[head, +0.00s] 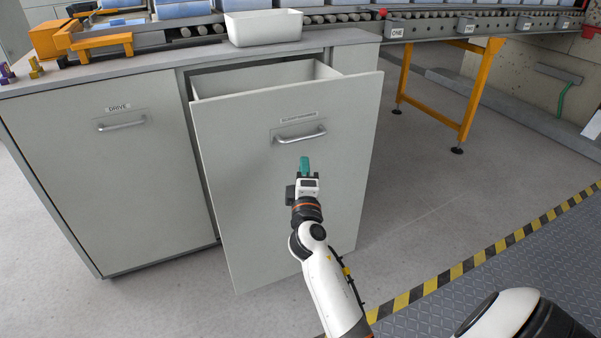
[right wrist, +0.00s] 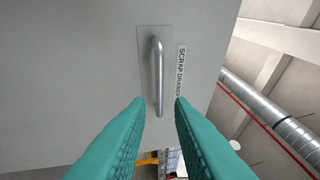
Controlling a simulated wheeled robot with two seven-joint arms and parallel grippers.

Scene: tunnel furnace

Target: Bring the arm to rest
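My right gripper (head: 304,160) has teal fingers and is in front of the pulled-out scrap drawer (head: 260,200), just below its metal handle (head: 301,135) in the head view. In the right wrist view its two fingers (right wrist: 159,103) are spread with nothing gripped. The handle (right wrist: 156,70) shows beyond and between the fingertips, apparently clear of them. The label beside it reads SCRAP DRAWER (right wrist: 181,72). My left gripper is out of view.
A closed cabinet labelled DRIVE (head: 110,180) stands left of the drawer. A white bin (head: 262,28) sits on the counter above. A roller conveyor (head: 450,25) on orange legs runs right. Floor right of the drawer is clear up to a striped edge (head: 480,258).

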